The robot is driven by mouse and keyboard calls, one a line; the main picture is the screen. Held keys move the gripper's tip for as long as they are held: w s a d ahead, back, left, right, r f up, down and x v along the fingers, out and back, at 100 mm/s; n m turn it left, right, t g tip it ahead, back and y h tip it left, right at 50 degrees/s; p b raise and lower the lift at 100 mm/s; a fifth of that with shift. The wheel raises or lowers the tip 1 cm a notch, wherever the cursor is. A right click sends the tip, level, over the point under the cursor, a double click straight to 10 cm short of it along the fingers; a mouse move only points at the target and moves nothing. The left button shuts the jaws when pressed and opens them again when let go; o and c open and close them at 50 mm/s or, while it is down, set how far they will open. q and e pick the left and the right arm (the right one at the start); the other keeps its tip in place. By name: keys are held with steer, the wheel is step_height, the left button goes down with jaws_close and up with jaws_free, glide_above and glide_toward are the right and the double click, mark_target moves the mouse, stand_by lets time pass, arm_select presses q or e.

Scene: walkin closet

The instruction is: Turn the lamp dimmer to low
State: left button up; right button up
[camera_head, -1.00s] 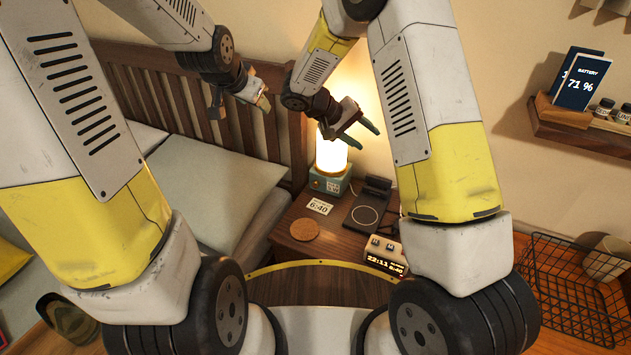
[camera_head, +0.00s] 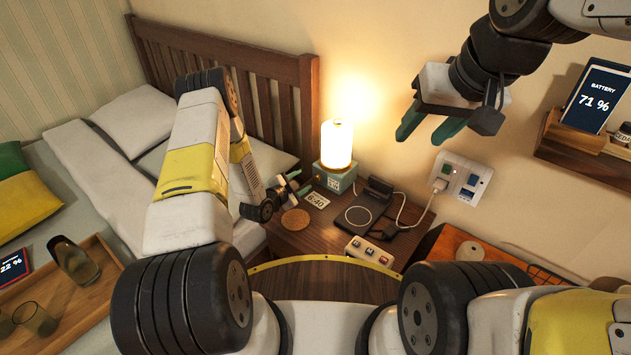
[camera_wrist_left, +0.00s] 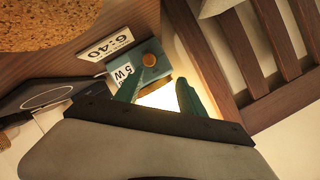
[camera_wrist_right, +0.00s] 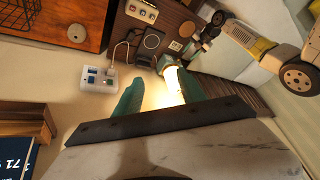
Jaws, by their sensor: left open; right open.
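The lit lamp (camera_head: 337,145), a glowing white cylinder on a teal base (camera_head: 335,180), stands on the nightstand beside the headboard. In the left wrist view, the teal base (camera_wrist_left: 153,75) shows a round orange knob (camera_wrist_left: 149,60), apparently the dimmer, and a "5 W" label. My left gripper (camera_head: 299,184) is open and empty, low over the nightstand just left of the base. In the left wrist view, the knob shows just beyond its fingers; contact cannot be told. My right gripper (camera_head: 422,132) is open and empty, high in front of the wall, right of the lamp.
The nightstand (camera_head: 310,238) carries a cork coaster (camera_head: 295,219), a "6:40" card (camera_head: 317,200), a charging pad (camera_head: 358,216) and a buttoned clock (camera_head: 369,252). A wall outlet (camera_head: 461,179) with a plugged cable is to the right. The bed headboard (camera_head: 235,75) stands behind left.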

mark_target(316, 179)
arm_select(q)
steer(key=shift+s+d+f, duration=0.25)
steer(key=shift+s+f, duration=0.1)
steer(key=shift+f, duration=0.15)
steer(key=shift+s+d+f, duration=0.2)
steer(key=shift+s+f, duration=0.1)
steer(key=shift+f, duration=0.2)
steer(key=shift+w+d+f, duration=0.15)
steer(key=x, duration=0.7)
steer(key=shift+w, duration=0.15)
jaws_close()
